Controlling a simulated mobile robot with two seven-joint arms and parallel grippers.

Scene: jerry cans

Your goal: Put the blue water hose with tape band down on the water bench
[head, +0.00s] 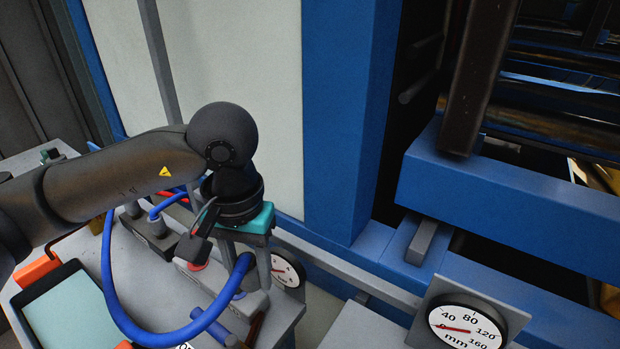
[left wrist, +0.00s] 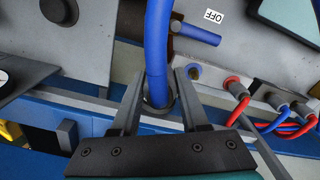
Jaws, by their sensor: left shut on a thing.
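My left gripper (head: 243,262) points down above the right end of the grey bench (head: 160,284). It is shut on the blue hose (head: 112,285), near one end. The hose loops from the back of the bench, down across the front, and up to the gripper. No tape band can be made out. My right gripper is not in view.
A tablet (head: 68,312) lies at the bench's left. A blue valve handle (left wrist: 198,34) sits beside an OFF label (left wrist: 215,16). Red (left wrist: 237,88) and blue fittings stand along the bench. A round gauge (head: 466,326) is at right; blue framework (head: 510,195) stands behind it.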

